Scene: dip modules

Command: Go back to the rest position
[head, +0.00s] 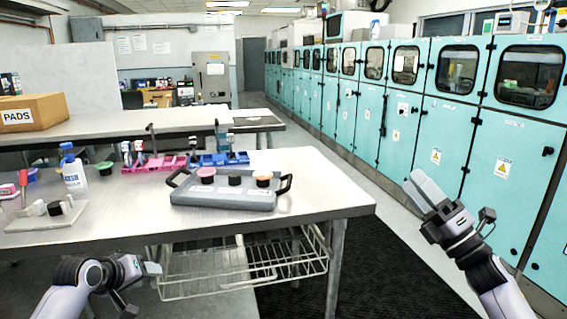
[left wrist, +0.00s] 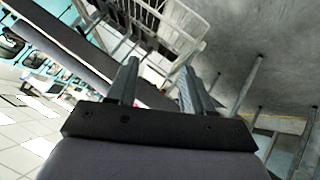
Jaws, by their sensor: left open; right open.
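My left gripper (head: 150,268) is low at the left, in front of the steel table's (head: 330,190) near edge and beside the wire basket under it. In the left wrist view its two fingers (left wrist: 158,85) are apart with nothing between them. My right gripper (head: 420,190) is raised at the right, clear of the table, in front of the teal cabinets. It holds nothing that I can see.
A grey tray (head: 225,199) with several small round pieces stands on the table. Pink (head: 155,165) and blue (head: 220,159) racks and a white bottle (head: 73,175) stand behind and left. A wire basket (head: 240,268) hangs below. Teal cabinets (head: 460,130) line the right; a dark mat (head: 380,270) covers the floor.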

